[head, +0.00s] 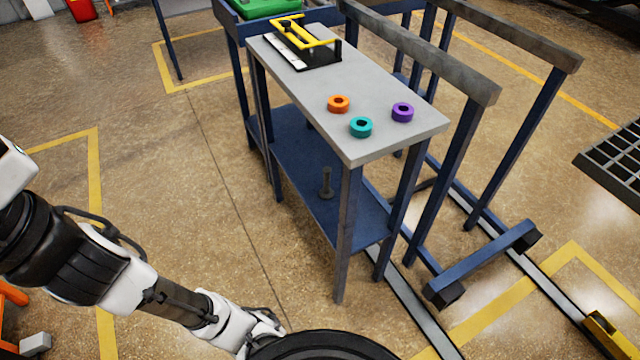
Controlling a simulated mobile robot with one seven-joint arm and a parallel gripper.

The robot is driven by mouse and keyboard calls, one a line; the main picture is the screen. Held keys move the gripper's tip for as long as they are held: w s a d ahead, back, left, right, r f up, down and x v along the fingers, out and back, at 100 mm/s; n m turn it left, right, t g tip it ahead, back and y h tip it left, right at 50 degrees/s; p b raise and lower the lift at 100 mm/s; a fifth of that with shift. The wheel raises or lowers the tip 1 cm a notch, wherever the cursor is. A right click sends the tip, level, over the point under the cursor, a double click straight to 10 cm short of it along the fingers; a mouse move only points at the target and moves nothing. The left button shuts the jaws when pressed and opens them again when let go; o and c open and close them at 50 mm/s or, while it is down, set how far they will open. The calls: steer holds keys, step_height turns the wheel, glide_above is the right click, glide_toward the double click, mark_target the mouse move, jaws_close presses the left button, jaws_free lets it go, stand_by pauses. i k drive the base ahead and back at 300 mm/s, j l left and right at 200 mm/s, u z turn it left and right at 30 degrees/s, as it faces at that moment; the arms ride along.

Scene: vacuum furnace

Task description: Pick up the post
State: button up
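The post (326,184) is a small dark grey upright piece with a wider foot. It stands on the blue lower shelf (300,150) of a narrow table, toward the shelf's near end. My gripper (268,326) is low at the bottom of the head view, in front of and left of the table, well apart from the post. It is small and partly cut off by a dark round shape, so I cannot tell its finger opening.
The grey tabletop (370,85) above the shelf holds an orange ring (339,104), a teal ring (361,127), a purple ring (402,112) and a yellow-and-black fixture (305,42). Table legs frame the shelf. Blue rail frames (470,150) stand to the right.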

mark_target(326, 193)
steer(key=i+j+z, duration=0.1)
steer(key=j, duration=0.3)
steer(key=i+j+z, duration=0.1)
steer(key=i+j, duration=0.15)
steer(key=j, duration=0.15)
steer(key=i+j+z, duration=0.15)
steer(key=j, duration=0.25)
steer(key=i+j+z, duration=0.1)
steer(key=j, duration=0.3)
steer(key=i+j+z, duration=0.1)
steer(key=j, duration=0.3)
steer(key=i+j+z, duration=0.1)
steer(key=j, duration=0.35)
steer(key=i+j+z, duration=0.15)
steer(key=i, duration=0.15)
steer(key=i+l, duration=0.1)
steer(key=l, duration=0.15)
steer(key=i+l, duration=0.1)
steer(key=l, duration=0.2)
steer(key=i+l, duration=0.1)
steer(key=l, duration=0.15)
